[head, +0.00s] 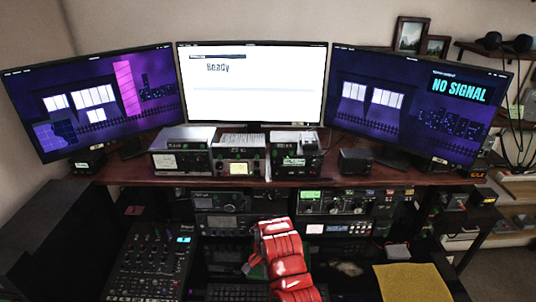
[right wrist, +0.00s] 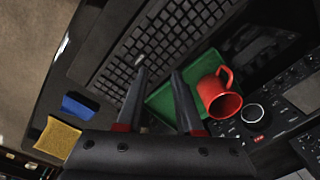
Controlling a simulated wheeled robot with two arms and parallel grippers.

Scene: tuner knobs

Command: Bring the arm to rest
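My right arm (head: 285,262), with red segments, reaches up from the bottom middle of the head view, over the desk in front of the radio gear. In the right wrist view my right gripper (right wrist: 160,73) has its two dark fingers apart with nothing between them. Beyond the fingers are a black keyboard (right wrist: 150,45) and a green tray or mat (right wrist: 160,104). A red mug (right wrist: 222,98) is on or beside the green surface, right of the fingers. The arm hides most of this area in the head view. My left gripper is not in view.
Stacked radio units (head: 238,160) and three monitors stand behind; the middle monitor (head: 250,85) reads "Ready", the right one (head: 420,100) "NO SIGNAL". A mixer (head: 150,262) lies left. A yellow cloth (head: 412,282) lies right; a blue item (right wrist: 78,106) is near it.

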